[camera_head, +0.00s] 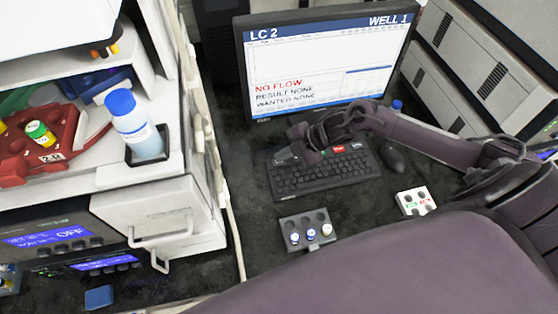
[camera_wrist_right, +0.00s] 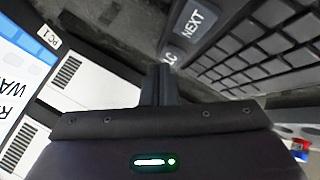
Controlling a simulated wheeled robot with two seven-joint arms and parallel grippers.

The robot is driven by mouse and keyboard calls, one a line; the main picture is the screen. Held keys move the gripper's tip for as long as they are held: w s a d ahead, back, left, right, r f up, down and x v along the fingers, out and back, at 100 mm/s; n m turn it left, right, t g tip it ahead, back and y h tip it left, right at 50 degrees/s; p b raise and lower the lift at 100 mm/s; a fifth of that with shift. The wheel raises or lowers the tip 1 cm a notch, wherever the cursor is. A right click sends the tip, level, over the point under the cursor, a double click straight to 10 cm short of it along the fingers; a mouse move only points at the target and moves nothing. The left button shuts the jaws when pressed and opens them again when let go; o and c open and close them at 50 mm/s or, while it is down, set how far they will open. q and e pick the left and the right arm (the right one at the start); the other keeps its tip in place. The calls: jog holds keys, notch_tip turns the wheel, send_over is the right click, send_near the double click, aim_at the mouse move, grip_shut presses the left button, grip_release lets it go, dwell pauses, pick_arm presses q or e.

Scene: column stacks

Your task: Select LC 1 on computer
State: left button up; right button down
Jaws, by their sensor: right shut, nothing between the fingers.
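The computer monitor (camera_head: 325,62) stands at the back and reads LC 2, WELL 1, NO FLOW, RESULT NONE and WANTED NONE. Part of its screen also shows at the left of the right wrist view (camera_wrist_right: 12,75). The black keyboard (camera_head: 320,178) lies in front of it. In the right wrist view, a grey LC key (camera_wrist_right: 169,58) and a larger NEXT key (camera_wrist_right: 194,24) show on it. My right gripper (camera_wrist_right: 159,70) is shut and empty, its tips close to the LC key; I cannot tell whether they touch. My left gripper is out of view.
A mouse (camera_head: 393,158) lies right of the keyboard. A dark vial rack (camera_head: 303,219) and a white block with coloured labels (camera_head: 425,190) are in front. A bench with a blue-capped bottle (camera_head: 140,128) and a red rack (camera_head: 62,150) is at left. Instrument cabinets (camera_head: 480,70) stand at right.

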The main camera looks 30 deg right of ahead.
jog(key=shift+f+b, duration=0.3)
jog(key=shift+f, duration=0.1)
dwell(0.5)
dwell(0.3)
jog(key=shift+r+p, duration=0.75)
jog(key=shift+r, duration=0.1)
notch_tip(320, 180, up, 5)
jog(key=p, duration=0.4)
dwell(1.9)
